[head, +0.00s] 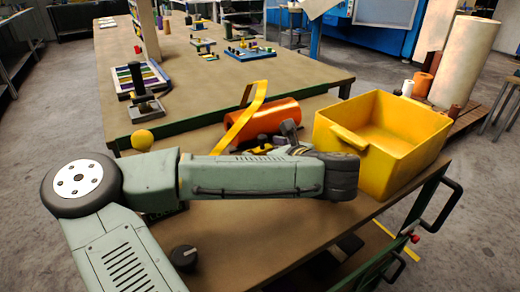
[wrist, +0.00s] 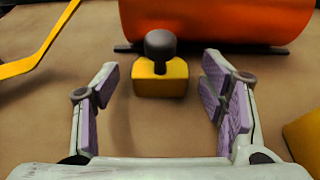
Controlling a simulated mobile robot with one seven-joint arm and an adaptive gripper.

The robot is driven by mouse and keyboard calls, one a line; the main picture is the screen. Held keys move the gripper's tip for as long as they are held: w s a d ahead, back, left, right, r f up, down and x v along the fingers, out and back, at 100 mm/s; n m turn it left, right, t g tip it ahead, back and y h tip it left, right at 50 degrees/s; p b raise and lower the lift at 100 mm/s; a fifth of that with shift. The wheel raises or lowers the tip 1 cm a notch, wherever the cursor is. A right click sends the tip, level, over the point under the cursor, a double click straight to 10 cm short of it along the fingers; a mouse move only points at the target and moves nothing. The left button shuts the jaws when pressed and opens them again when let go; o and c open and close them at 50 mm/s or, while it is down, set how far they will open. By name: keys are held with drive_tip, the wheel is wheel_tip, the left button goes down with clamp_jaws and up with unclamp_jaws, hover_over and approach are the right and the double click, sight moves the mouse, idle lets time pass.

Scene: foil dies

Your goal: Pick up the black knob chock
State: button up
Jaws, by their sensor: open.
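The black knob chock is a yellow block (wrist: 160,82) with a dark round knob (wrist: 160,43) on top. It stands upright on the brown tabletop in the wrist view, in front of an orange roll (wrist: 215,22). My gripper (wrist: 160,78) is open, with its purple-padded fingers to the left and right of the chock's line. A gap shows on both sides and I see no contact. The chock appears slightly beyond the fingers.
A yellow bin (head: 360,155) stands on the table to the right. A yellow strip (head: 246,120) lies by the orange roll (head: 278,114); the strip also shows in the wrist view (wrist: 45,50). A dark knob (head: 183,257) and a yellow ball (head: 141,139) show nearer my arm.

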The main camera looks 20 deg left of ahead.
drive_tip(key=shift+c, duration=0.2)
drive_tip(key=c, duration=1.2)
drive_tip(key=shift+c, duration=0.2)
drive_tip(key=shift+r, duration=0.15)
